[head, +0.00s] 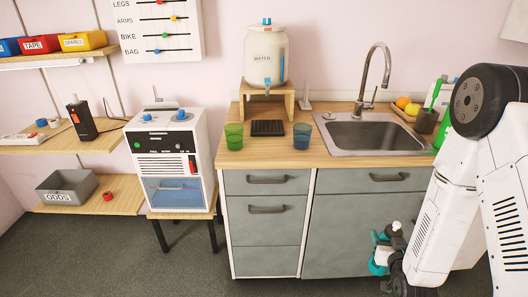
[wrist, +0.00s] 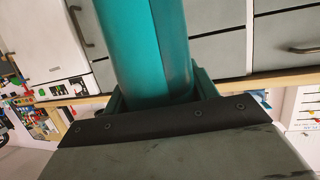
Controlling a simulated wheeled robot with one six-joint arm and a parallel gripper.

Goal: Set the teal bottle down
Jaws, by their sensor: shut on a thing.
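The teal bottle (head: 378,268) has a white part and shows low at the right in the head view, in front of the grey cabinet doors. My gripper (head: 392,240) is around it, well below the counter's top. In the wrist view the teal bottle (wrist: 155,50) fills the top middle, and my gripper (wrist: 165,103) is shut on it. The bottle's far end is cut off in the wrist view, and my arm hides part of it in the head view.
The wooden counter (head: 350,153) holds a green cup (head: 234,136), a blue cup (head: 302,136), a dark mat (head: 268,128) and a sink (head: 370,135). A water dispenser (head: 265,55) stands at the back. The counter's front strip between blue cup and sink is clear.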

